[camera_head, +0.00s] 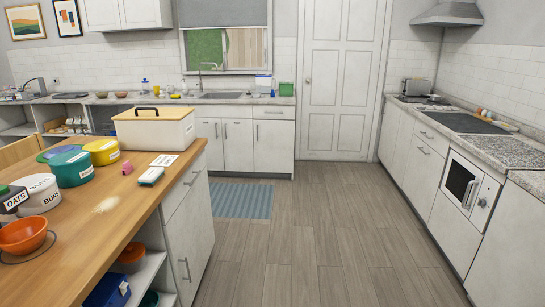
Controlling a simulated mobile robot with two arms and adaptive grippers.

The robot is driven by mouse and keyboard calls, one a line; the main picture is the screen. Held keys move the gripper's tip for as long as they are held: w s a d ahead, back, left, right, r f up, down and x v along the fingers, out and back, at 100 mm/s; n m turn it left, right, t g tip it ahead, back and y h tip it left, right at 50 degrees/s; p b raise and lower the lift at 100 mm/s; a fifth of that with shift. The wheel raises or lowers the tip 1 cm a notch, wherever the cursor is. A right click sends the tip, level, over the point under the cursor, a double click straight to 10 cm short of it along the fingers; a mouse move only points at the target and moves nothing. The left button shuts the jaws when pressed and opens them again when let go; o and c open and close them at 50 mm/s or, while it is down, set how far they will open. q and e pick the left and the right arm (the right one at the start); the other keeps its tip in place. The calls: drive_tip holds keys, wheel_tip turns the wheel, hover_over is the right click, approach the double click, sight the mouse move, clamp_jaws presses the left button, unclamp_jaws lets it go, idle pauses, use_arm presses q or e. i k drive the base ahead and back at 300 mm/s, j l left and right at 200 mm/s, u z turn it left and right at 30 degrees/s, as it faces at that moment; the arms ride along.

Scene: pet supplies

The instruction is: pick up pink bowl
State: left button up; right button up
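I cannot make out a clearly pink bowl. A small pink item (127,167) stands on the wooden island top; it looks more like a cup or mug, but is too small to be sure. An orange bowl (22,235) sits on the island at the lower left, inside a thin dark ring. Two small brownish bowls (101,94) (120,94) stand on the far counter, their colour hard to tell. Neither of my grippers is in view.
The wooden island top (95,235) also holds labelled canisters (71,168), a white bin with a wooden lid (155,131) and a pale spill (105,205). Items fill its open shelves (148,275). The wood floor (320,235) is clear, with a blue mat (240,200) by the sink cabinets.

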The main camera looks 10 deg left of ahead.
sight(121, 94)
drive_tip(key=i+u, duration=0.1)
drive_tip(key=i, duration=0.7)
drive_tip(key=i+u, duration=0.1)
drive_tip(key=i, duration=0.7)
drive_tip(key=i+l+u, duration=0.1)
drive_tip(key=i, duration=0.65)
drive_tip(key=i+z, duration=0.1)
drive_tip(key=i, duration=2.3)
drive_tip(key=i+u, duration=0.35)
drive_tip(key=i, duration=0.25)
drive_tip(key=i+u, duration=0.35)
drive_tip(key=i, duration=0.2)
drive_tip(key=i+l+u, duration=0.35)
drive_tip(key=i, duration=0.2)
drive_tip(key=i+j+u, duration=0.2)
drive_tip(key=i+u, duration=0.65)
drive_tip(key=i+j+z, duration=0.25)
drive_tip(key=i+j, duration=0.25)
drive_tip(key=i+j+z, duration=0.25)
drive_tip(key=i+j, duration=0.4)
drive_tip(key=j, duration=0.65)
drive_tip(key=i+j, duration=0.15)
drive_tip(key=j, duration=0.25)
drive_tip(key=i+j, duration=0.1)
drive_tip(key=j, duration=0.3)
drive_tip(key=u, duration=0.05)
